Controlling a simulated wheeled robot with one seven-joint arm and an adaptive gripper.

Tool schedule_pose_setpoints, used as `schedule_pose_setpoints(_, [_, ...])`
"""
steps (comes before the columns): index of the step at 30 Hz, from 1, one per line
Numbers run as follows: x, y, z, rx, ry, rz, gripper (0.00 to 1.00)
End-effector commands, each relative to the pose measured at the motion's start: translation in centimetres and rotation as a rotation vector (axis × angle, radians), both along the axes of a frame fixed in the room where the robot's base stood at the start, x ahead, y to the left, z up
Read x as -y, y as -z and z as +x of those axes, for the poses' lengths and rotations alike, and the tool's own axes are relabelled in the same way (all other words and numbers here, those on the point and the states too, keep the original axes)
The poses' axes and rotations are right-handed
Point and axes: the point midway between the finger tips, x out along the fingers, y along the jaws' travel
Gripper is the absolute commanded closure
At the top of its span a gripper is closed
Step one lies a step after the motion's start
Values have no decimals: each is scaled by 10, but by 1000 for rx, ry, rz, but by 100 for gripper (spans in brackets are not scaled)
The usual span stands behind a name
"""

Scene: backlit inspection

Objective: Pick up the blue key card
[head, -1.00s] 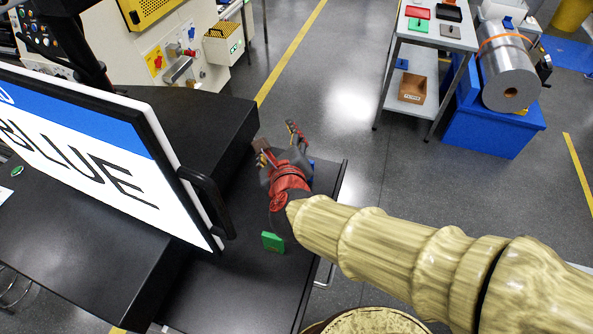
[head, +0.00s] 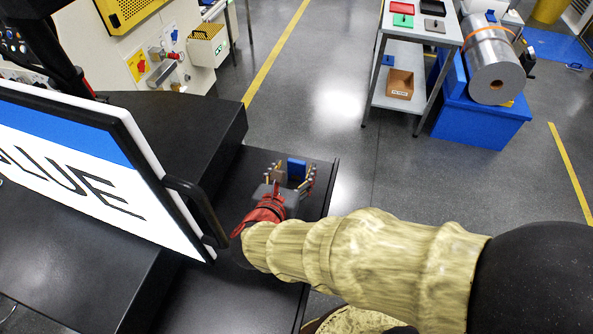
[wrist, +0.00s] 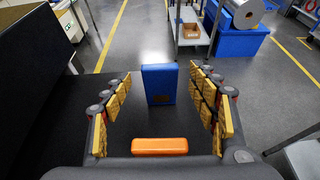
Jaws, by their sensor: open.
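The blue key card (head: 297,168) stands upright on the black counter near its right edge. It also shows in the wrist view (wrist: 159,86), upright, centred between the fingers and a little beyond the palm. My gripper (head: 294,174) is open, with fingers to the left and right of the card. In the wrist view my gripper (wrist: 162,78) has clear gaps on both sides of the card and no finger visibly touches it.
A large screen (head: 80,165) reading "BLUE" stands left of my arm, its handle (head: 197,208) close to my wrist. The black counter (head: 235,165) is bare around the card. A shelf cart (head: 410,60) and a blue-based machine (head: 480,125) stand beyond the open floor.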

Motion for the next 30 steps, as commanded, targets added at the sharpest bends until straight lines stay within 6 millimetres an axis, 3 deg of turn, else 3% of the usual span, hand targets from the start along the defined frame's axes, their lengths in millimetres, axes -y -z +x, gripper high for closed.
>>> schedule_pose_setpoints(7, [11, 13, 26, 0, 3, 0, 41])
schedule_pose_setpoints(16, [11, 13, 29, 0, -1, 0, 41])
schedule_pose_setpoints(30, [11, 13, 29, 0, 0, 0, 68])
